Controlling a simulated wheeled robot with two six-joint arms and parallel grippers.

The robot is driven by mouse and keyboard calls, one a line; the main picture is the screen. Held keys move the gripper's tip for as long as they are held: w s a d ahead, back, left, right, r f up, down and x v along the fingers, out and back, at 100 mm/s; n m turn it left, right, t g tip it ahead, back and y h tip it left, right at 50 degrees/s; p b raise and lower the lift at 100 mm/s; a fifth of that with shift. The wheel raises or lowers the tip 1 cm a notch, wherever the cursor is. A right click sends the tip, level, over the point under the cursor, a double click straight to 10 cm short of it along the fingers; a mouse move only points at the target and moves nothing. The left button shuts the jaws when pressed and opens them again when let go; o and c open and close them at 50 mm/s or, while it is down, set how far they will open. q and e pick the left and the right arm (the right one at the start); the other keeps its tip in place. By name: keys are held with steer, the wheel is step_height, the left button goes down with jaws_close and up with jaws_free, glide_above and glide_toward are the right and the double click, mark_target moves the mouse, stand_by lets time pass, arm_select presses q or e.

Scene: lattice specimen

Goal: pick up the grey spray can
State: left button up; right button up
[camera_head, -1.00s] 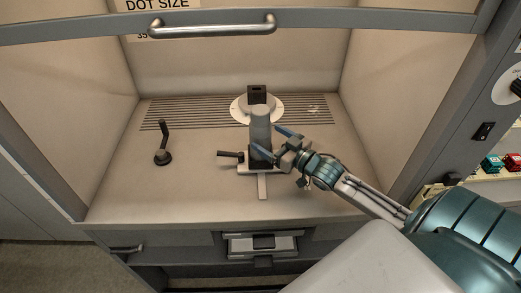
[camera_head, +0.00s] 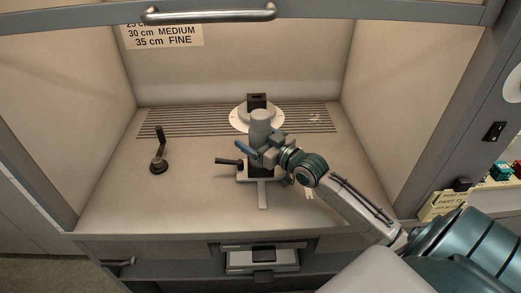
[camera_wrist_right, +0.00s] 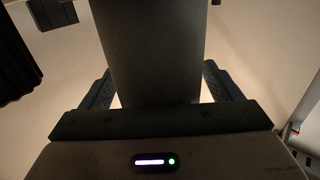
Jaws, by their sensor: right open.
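The grey spray can (camera_head: 261,126) stands upright on a small stand (camera_head: 244,173) in the middle of the booth floor. My right gripper (camera_head: 256,149) is open at the can, coming from the right. In the right wrist view the can (camera_wrist_right: 145,50) fills the space between the two dark fingers (camera_wrist_right: 158,88), with narrow light gaps near the palm. Whether a finger touches it, I cannot tell. My left gripper is out of view.
A black lever (camera_head: 159,152) stands at left, and a short dark handle (camera_head: 227,162) sticks out left of the stand. A metal bar handle (camera_head: 210,14) crosses above.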

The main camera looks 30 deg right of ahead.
steer(key=c, duration=1.3)
steer(key=shift+r, duration=0.15)
steer(key=shift+r, duration=1.45)
steer(key=shift+s+r, duration=0.15)
steer(key=shift+r, duration=0.1)
steer(key=shift+s+a+r+p, duration=0.2)
steer(key=shift+s+a+p, duration=0.5)
steer(key=shift+s, duration=1.85)
steer(key=shift+s+a+r+p, duration=0.25)
steer(key=shift+s+a+p, duration=0.4)
steer(key=shift+s, duration=1.9)
steer(key=shift+s+a+r+p, duration=0.2)
steer(key=shift+s+a+p, duration=0.45)
steer(key=shift+s, duration=1.9)
steer(key=shift+d, duration=0.2)
